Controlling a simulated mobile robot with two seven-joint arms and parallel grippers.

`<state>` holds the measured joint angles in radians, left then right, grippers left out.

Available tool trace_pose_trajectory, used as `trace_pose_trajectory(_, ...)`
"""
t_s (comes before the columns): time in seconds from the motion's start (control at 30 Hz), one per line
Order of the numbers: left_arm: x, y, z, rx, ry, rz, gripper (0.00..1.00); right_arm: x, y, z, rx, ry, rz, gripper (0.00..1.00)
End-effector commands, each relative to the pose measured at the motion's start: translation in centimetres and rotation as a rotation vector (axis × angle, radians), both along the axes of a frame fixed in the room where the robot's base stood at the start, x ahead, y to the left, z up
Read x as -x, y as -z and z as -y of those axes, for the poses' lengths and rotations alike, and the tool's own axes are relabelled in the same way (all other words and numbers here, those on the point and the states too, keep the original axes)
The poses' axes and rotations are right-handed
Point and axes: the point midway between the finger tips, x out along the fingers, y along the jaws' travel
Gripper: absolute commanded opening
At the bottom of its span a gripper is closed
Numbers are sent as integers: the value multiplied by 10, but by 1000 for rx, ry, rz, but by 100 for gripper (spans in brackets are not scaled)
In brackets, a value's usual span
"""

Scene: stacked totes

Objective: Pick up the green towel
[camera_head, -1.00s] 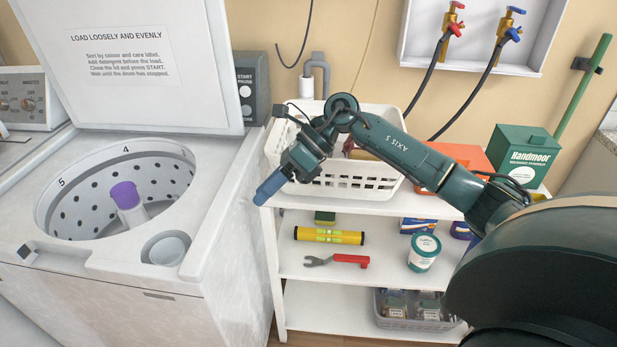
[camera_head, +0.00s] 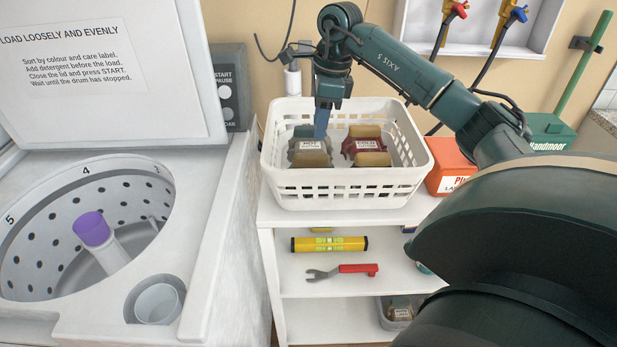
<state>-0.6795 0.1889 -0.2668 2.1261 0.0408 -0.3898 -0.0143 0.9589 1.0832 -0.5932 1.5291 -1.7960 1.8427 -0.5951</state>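I cannot make out a green towel in this view. A white slotted basket (camera_head: 350,189) stands on the top of a white shelf unit. In it lie a grey bundle labelled HOT (camera_head: 309,143), a dark red bundle labelled COLD (camera_head: 363,148) and several tan blocks. My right gripper (camera_head: 321,124) points down with its blue fingers at the grey bundle, inside the basket's outline. The fingers show edge-on as one strip, so their opening and any contact are unclear. My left gripper is out of view.
A top-loading washer with an open drum (camera_head: 83,225) and raised lid (camera_head: 110,70) stands at left. An orange box (camera_head: 447,170) and a green box (camera_head: 549,131) are right of the basket. A yellow level (camera_head: 329,244) and a red-handled wrench (camera_head: 343,271) lie on the shelf below.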

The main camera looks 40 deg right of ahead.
Motion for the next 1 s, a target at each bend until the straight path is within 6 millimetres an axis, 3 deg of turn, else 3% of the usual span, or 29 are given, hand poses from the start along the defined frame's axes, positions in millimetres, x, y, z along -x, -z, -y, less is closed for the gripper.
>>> trace_pose_trajectory(0.1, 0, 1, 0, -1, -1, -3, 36, -2, 19, -3, -2, -1, -2, 38)
trace_pose_trajectory(0.33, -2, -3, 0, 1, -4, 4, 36, -4, 35, -5, -2, -1, -2, 38)
trace_pose_trajectory(0.63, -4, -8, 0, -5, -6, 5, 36, -8, 75, -10, -3, 0, -2, 38)
trace_pose_trajectory(0.9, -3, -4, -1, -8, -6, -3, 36, -9, 80, -11, -2, -1, 2, 38)
trace_pose_trajectory(1.0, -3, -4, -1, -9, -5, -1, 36, -9, 80, -11, -1, -1, 1, 32)
